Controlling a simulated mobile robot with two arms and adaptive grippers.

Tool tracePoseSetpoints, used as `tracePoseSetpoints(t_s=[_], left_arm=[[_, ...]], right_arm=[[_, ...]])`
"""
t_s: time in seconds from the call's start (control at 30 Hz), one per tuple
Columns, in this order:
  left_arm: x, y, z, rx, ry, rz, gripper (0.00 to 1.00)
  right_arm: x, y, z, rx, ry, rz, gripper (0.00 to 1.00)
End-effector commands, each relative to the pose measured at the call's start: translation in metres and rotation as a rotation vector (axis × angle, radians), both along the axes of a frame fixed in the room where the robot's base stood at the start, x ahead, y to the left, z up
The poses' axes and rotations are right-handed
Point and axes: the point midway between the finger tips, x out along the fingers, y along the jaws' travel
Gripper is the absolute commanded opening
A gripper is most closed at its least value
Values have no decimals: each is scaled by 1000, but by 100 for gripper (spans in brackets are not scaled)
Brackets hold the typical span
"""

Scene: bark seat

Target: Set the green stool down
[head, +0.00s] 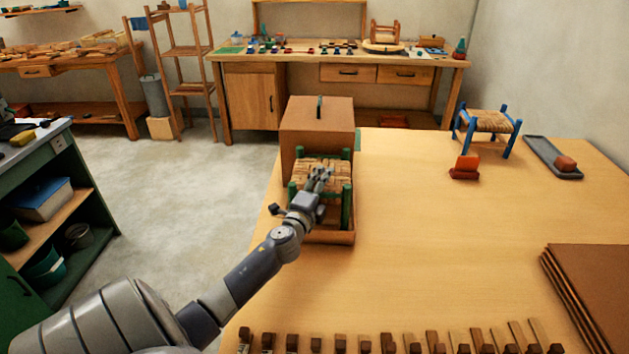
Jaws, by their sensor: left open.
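The green stool (346,206) has green legs and a woven bark seat (308,176). It stands upright in the left part of the table, in or on a shallow brown tray (343,237) in front of a brown box. My left gripper (321,178) is open over the right part of the stool's seat; I cannot tell whether it touches it. The gripper and wrist hide part of the seat and the front legs. My right gripper is not in view.
The brown box (318,116) with a dark handle stands behind the stool. A blue stool (488,122), an orange-red item (465,167) and a grey tray (541,154) are at the back right. Brown sheets (596,290) lie at right. Wooden pegs line the front edge. The table's middle is clear.

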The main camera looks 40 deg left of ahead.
Motion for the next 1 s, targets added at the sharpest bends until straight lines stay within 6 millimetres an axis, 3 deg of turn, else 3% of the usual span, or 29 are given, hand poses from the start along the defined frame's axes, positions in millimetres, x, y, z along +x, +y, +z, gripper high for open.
tracePoseSetpoints(t_s=[0.6, 0.8, 1.0], left_arm=[[-92, -37, -3, -2, 2, 0, 54], [-108, -42, -1, 0, 1, 0, 54], [-111, -43, -1, 1, 1, 1, 54]], right_arm=[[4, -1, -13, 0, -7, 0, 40], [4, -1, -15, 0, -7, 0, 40], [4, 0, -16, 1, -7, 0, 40]])
